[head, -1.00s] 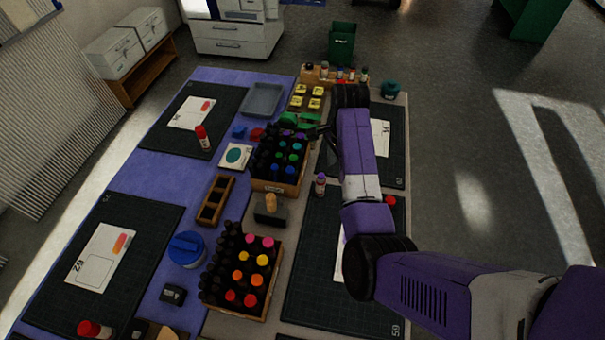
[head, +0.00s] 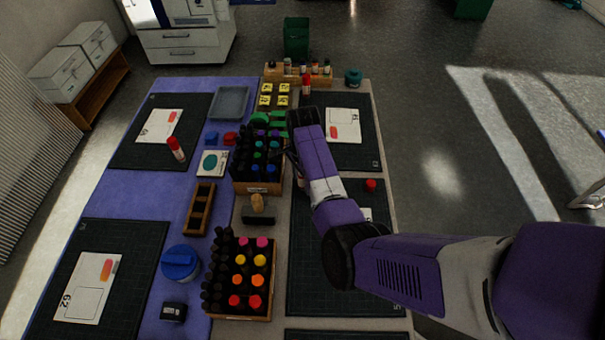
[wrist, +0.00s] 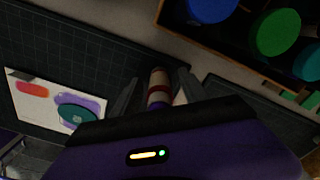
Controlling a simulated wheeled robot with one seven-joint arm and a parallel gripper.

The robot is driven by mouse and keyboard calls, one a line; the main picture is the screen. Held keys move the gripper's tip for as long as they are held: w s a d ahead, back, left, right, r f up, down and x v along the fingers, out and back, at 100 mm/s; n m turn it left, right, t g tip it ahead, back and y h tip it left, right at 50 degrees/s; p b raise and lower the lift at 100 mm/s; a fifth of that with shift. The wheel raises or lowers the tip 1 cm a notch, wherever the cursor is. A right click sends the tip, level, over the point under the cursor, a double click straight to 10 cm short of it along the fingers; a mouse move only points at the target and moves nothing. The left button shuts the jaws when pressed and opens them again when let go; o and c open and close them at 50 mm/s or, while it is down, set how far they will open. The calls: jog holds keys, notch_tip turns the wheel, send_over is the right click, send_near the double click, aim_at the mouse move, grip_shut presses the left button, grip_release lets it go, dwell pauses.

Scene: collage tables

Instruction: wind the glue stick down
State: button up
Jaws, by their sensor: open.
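The glue stick (wrist: 158,88), a pale cylinder with a reddish band, stands between the fingers of my gripper (wrist: 158,77) in the wrist view. The fingers are open on either side of it; I cannot tell whether either touches it. Its purple end is toward my palm and partly hidden. In the head view my arm mostly hides the glue stick, beside the front right corner of the far marker crate. A small red cap (head: 370,185) lies on the right-hand cutting mat (head: 335,285).
The far crate of capped bottles (head: 258,188) stands close left of my gripper. A nearer crate (head: 240,316), a stamp (head: 257,205) and a blue-lidded tub (head: 181,262) are nearby. The near right mat has free room.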

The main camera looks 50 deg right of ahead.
jog(key=shift+f, duration=0.2)
jog(key=shift+c, duration=0.2)
grip_shut()
